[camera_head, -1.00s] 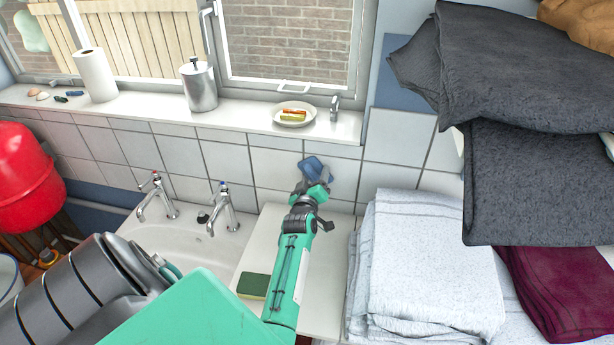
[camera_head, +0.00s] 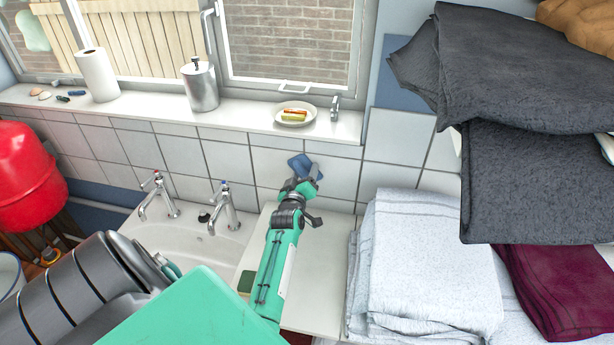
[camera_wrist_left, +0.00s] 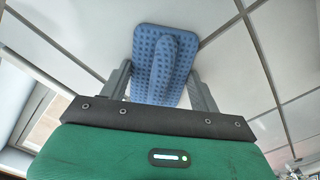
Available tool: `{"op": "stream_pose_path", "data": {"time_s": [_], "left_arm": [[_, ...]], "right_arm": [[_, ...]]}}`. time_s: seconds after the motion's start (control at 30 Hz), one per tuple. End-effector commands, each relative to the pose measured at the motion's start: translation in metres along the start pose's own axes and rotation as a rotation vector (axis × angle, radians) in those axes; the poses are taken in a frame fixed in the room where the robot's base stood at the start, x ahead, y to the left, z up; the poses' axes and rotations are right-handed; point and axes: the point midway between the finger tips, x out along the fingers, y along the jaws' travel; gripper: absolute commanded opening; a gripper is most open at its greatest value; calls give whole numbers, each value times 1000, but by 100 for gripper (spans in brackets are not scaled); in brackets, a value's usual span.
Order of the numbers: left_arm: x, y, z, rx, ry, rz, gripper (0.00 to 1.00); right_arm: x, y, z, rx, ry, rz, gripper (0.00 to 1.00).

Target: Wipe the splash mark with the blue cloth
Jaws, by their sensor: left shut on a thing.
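My left gripper (camera_head: 303,178) is shut on the blue cloth (camera_head: 299,163) and holds it up at the white wall tiles above the sink's drainboard. In the left wrist view the cloth (camera_wrist_left: 150,75) shows a dimpled blue face with a raised ridge, between the two grey fingers of the left gripper (camera_wrist_left: 160,85). Tiles and grout lines lie behind it. I cannot tell whether the cloth touches the tiles. I see no splash mark; the cloth and gripper hide part of the wall. My right gripper is not in view.
The sill (camera_head: 240,120) above holds a plate (camera_head: 295,113), a metal canister (camera_head: 200,87) and a paper roll (camera_head: 97,75). Two taps stand at the sink (camera_head: 190,245). Folded pale towels (camera_head: 425,265) and dark cloths (camera_head: 535,75) fill the right. A sponge (camera_head: 245,281) lies on the drainboard (camera_head: 318,265).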

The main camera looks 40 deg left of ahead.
Motion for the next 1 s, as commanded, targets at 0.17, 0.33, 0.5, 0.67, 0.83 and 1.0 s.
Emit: {"op": "stream_pose_path", "data": {"time_s": [0.17, 0.33, 0.5, 0.67, 0.83, 1.0], "left_arm": [[-3, 1, -4, 2, 6, 0, 45], [-21, 2, -4, 2, 3, 0, 45], [-38, 2, -3, 2, 2, 0, 45], [-53, 1, -2, 2, 1, 0, 45], [-60, 1, -1, 1, 2, 1, 45], [-60, 0, -1, 1, 3, 1, 45]], "right_arm": [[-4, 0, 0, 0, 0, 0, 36], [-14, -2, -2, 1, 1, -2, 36], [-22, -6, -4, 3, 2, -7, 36], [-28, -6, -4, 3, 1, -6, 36], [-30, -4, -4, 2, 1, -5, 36], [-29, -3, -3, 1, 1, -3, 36]]}}
